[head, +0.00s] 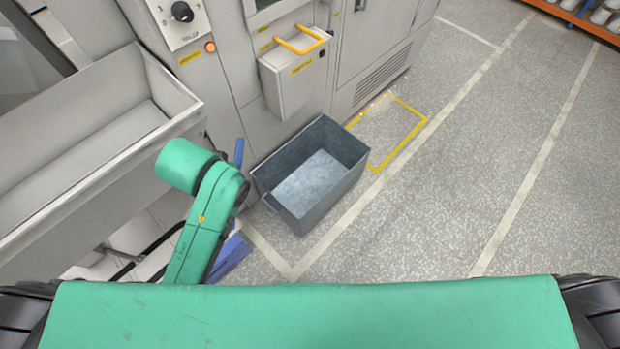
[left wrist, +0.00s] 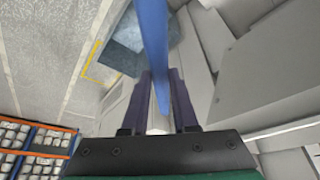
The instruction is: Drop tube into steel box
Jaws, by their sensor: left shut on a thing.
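The steel box (head: 335,197) is an open blue-grey bin on the floor against the machine, right of my left arm in the head view. Part of it also shows at the upper left of the left wrist view (left wrist: 122,62). My left gripper (left wrist: 160,82) is shut on the blue tube (left wrist: 155,35), which runs lengthwise between its dark fingers. My right gripper is not in view.
A grey machine with a yellow-handled compartment (head: 292,80) stands behind the box. A long metal trough (head: 100,150) is at the left. A yellow floor outline (head: 408,147) lies right of the box, with open floor beyond. Shelves of bobbins (left wrist: 35,148) show in the wrist view.

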